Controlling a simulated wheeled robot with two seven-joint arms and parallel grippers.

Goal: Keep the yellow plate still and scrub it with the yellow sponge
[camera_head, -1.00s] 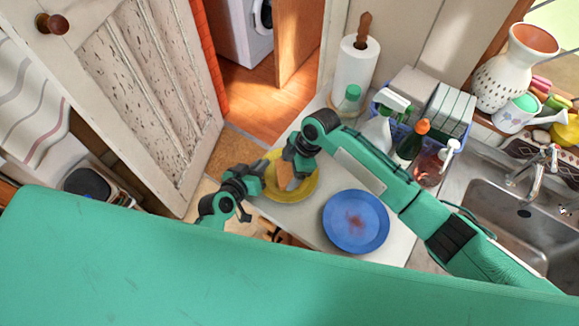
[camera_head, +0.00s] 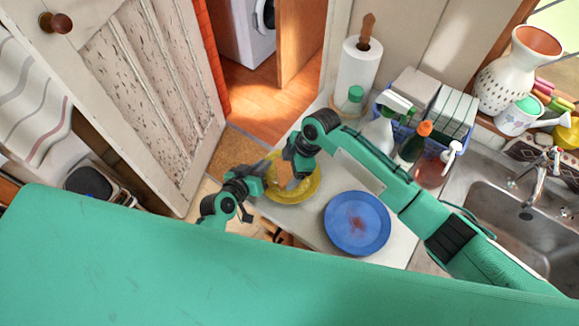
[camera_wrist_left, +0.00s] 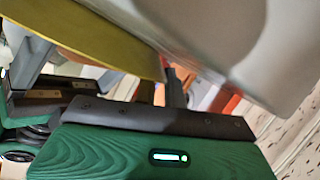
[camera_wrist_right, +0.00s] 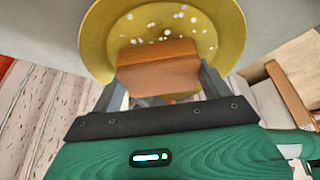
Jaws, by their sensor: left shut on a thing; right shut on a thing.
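The yellow plate (camera_head: 309,188) lies at the left end of the counter in the head view. In the right wrist view the plate (camera_wrist_right: 95,40) shows white spots like suds beyond the sponge. My left gripper (camera_head: 262,176) is shut on the plate's left rim; its left wrist view shows the yellow plate (camera_wrist_left: 110,42) close between the fingers. My right gripper (camera_head: 287,170) is shut on the sponge (camera_wrist_right: 158,68), which looks orange-yellow and lies over the plate's near part. Whether the sponge presses on the plate is hard to tell.
A blue plate (camera_head: 340,238) with a reddish-brown stain lies to the right on the counter. A paper towel roll (camera_head: 357,72), spray bottle (camera_head: 382,130) and other bottles stand behind. The sink (camera_head: 510,225) is at the right.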

